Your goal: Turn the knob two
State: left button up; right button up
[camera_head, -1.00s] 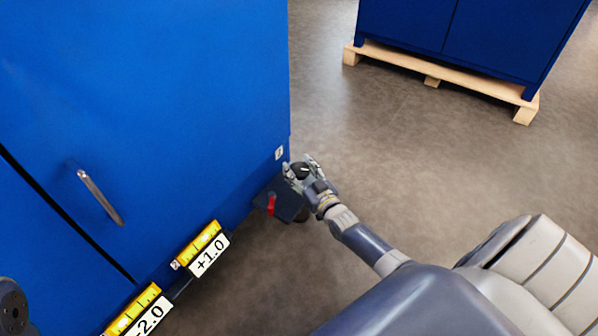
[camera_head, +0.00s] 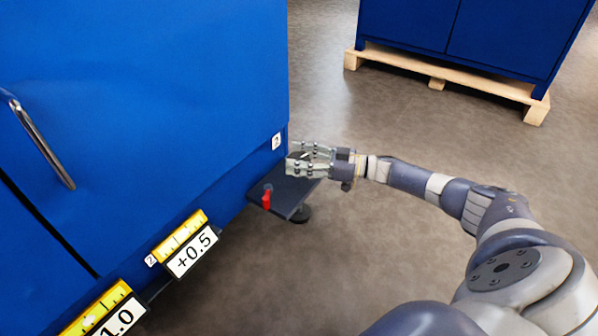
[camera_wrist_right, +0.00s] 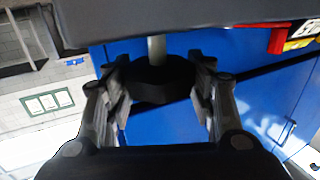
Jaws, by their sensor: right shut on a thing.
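A black knob (camera_wrist_right: 160,80) on a pale shaft shows in the right wrist view. It sits between the two fingers of my right gripper (camera_wrist_right: 160,88), which is shut on it. In the head view my right gripper (camera_head: 294,159) reaches in from the right to the cabinet's lower right corner, above a dark flat plate. A white label "2" (camera_head: 276,141) is on the blue cabinet (camera_head: 180,90) beside the gripper. My left gripper is not in view.
A dark plate (camera_head: 290,194) with a red piece (camera_head: 267,197) juts out below the gripper. Another scale, its display reading "1.0" (camera_head: 119,315), is cut off at lower left. A second blue cabinet stands on a wooden pallet (camera_head: 450,75). The floor between is clear.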

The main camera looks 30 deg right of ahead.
aim_at(298, 158)
jog(key=shift+w+n+g+y+b, duration=0.1)
jog(key=shift+n+g+y+b, duration=1.05)
jog(key=shift+g, duration=0.35)
jog(key=shift+a+r+n+g+y+b, duration=0.15)
jog(key=shift+n+g+y+b, duration=0.45)
jog(key=shift+n+g, duration=0.5)
jog(key=o, duration=1.1)
jog(key=shift+c, duration=0.2)
jog(key=shift+r, duration=0.1)
notch_tip(298, 158, up, 10)
jog(key=shift+f, duration=0.15)
